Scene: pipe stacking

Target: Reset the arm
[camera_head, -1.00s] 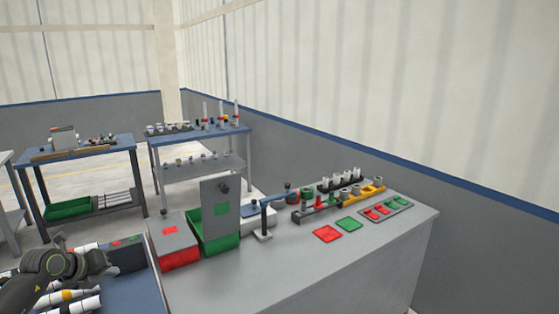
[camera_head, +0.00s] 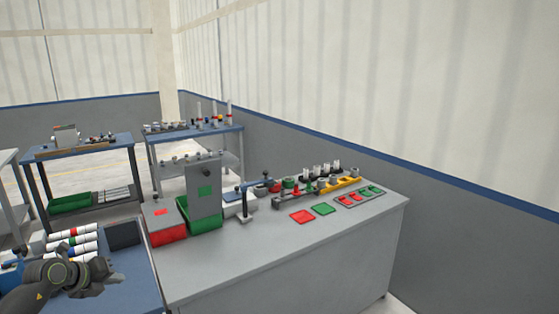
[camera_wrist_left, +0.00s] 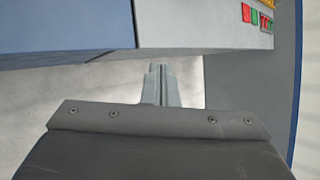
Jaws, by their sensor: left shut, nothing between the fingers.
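My left arm comes in from the lower left of the head view. Its dark gripper (camera_head: 108,276) is over the blue-topped table (camera_head: 132,290). In the left wrist view the two grey fingers (camera_wrist_left: 160,72) are together, with nothing between them. They point toward the edge of a blue and grey tabletop, with pale floor below. Several white pipes with coloured bands (camera_head: 72,236) lie side by side just beyond the arm. The arm hides part of that table. My right gripper is not in view.
A grey workbench (camera_head: 270,262) stands to the right. It holds a red bin (camera_head: 168,236), a green bin (camera_head: 206,224), an upright grey panel (camera_head: 204,190), and red (camera_head: 302,216) and green (camera_head: 323,208) squares. Two more blue tables stand behind. The bench's front is clear.

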